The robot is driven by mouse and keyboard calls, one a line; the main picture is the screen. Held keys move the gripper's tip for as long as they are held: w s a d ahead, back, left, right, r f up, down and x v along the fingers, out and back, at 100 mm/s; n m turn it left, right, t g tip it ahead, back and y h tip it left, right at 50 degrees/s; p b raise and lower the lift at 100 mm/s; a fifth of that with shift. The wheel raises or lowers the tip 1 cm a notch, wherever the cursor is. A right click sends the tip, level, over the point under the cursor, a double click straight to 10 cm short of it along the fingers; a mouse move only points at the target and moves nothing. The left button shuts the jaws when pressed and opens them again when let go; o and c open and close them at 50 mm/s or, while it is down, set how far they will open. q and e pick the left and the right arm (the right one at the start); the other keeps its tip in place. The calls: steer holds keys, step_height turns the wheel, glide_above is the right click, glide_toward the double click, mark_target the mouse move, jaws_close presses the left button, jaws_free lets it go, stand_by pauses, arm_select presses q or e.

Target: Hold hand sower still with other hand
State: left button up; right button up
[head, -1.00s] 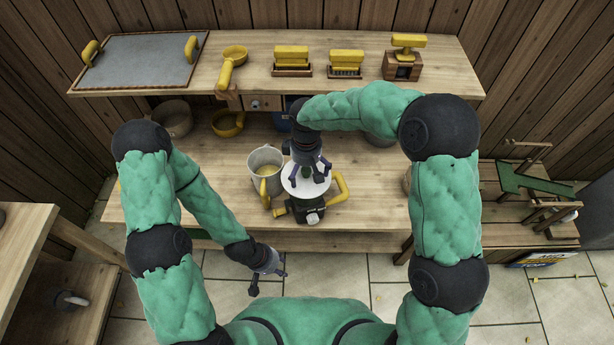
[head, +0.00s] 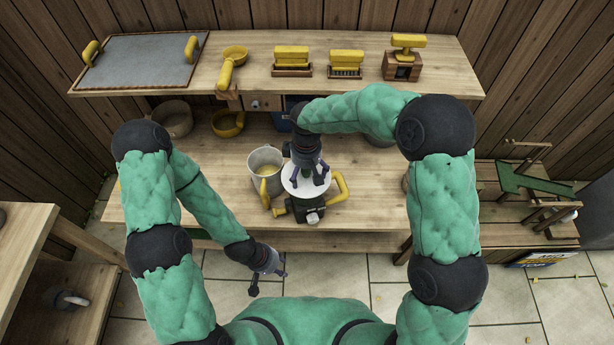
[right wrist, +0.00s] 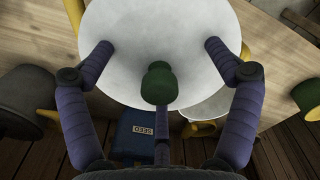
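The hand sower (head: 307,213) stands at the front of the workbench, with a round white hopper (head: 293,183), a dark body and a yellow handle (head: 342,186) on its right. My right gripper (head: 308,184) comes down over the hopper from above. In the right wrist view the white hopper (right wrist: 150,25) fills the top, with a dark green knob (right wrist: 160,82) at its middle. The two purple fingers are spread wide over the hopper, with the third finger behind the knob; contact is unclear. My left gripper (head: 269,274) is open and empty, in front of the bench.
A grey jug (head: 258,159) with a yellow handle stands just left of the sower. A blue seed box (right wrist: 135,135) shows beyond it. The upper shelf (head: 300,62) holds a tray and several yellow-handled tools.

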steer(key=shift+f, duration=0.2)
steer(key=shift+r, duration=0.25)
step_height(320, 180, up, 12)
steer(key=shift+f, duration=0.25)
stand_by(0.6)
